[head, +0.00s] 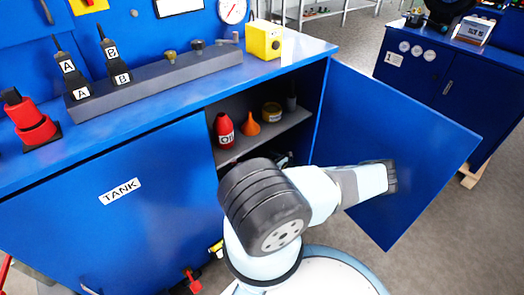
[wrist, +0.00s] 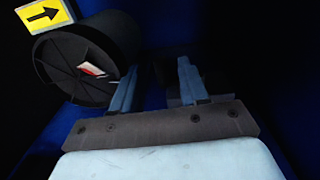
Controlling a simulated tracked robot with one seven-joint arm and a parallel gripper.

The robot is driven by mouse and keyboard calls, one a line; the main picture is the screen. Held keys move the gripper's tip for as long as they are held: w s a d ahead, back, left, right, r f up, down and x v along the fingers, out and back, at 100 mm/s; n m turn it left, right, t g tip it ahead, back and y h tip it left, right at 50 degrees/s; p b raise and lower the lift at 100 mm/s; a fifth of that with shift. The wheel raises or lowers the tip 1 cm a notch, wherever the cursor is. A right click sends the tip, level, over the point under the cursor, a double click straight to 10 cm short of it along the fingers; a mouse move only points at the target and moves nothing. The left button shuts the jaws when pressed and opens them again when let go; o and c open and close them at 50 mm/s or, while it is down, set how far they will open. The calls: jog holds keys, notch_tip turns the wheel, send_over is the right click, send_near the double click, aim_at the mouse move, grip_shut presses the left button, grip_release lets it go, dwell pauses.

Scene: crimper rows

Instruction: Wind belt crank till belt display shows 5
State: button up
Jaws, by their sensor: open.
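In the wrist view, my gripper (wrist: 157,86) is open, its two fingers apart with nothing seen between them. A black round drum or wheel (wrist: 70,75) lies just left of the left finger; I cannot tell if they touch. A small white and red piece (wrist: 92,70) shows on the wheel's face. A yellow sign (wrist: 44,15) with a black arrow pointing right sits above it. I cannot make out a belt crank or a belt display with a number. In the head view my arm reaches right past the open cabinet door; I cannot make out the fingers there.
Another blue bench (head: 420,85) stands at the back right.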

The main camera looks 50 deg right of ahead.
jog(key=w, duration=0.6)
jog(key=shift+w+d, duration=0.15)
jog(key=shift+w, duration=0.1)
grip_shut()
jog(key=shift+s+d, duration=0.1)
jog(key=shift+d, duration=0.25)
jog(key=shift+a+h, duration=0.2)
jog(key=shift+h, duration=0.1)
